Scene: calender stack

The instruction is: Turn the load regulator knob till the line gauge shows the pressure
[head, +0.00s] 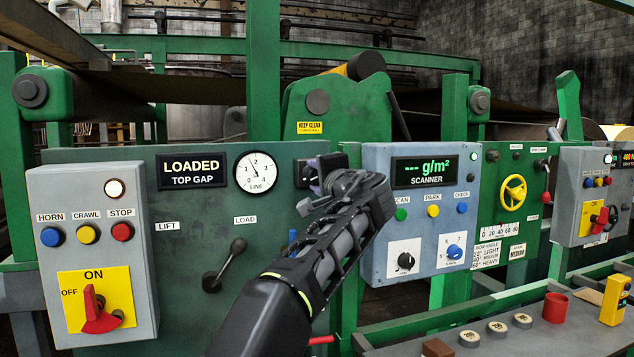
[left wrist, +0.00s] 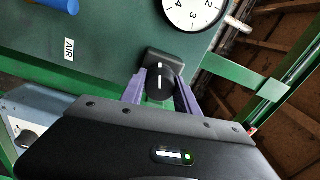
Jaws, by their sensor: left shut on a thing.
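The line gauge (head: 256,172) is a round white dial marked LINE on the dark green panel, its needle pointing to the upper left of the dial. It also shows at the top of the left wrist view (left wrist: 194,8). The load regulator knob (left wrist: 160,82) is black with a white mark, on a dark square base to the right of the gauge. My left gripper (left wrist: 163,90) has its purple fingers on both sides of the knob, shut on it. In the head view my left gripper (head: 318,180) hides most of the knob. My right gripper is not in view.
A LOADED TOP GAP display (head: 191,169) is left of the gauge. A black lever (head: 225,265) marked LIFT and LOAD is below it. A grey scanner box (head: 418,280) stands close to the right of my left arm. A switch box (head: 92,260) is at the left.

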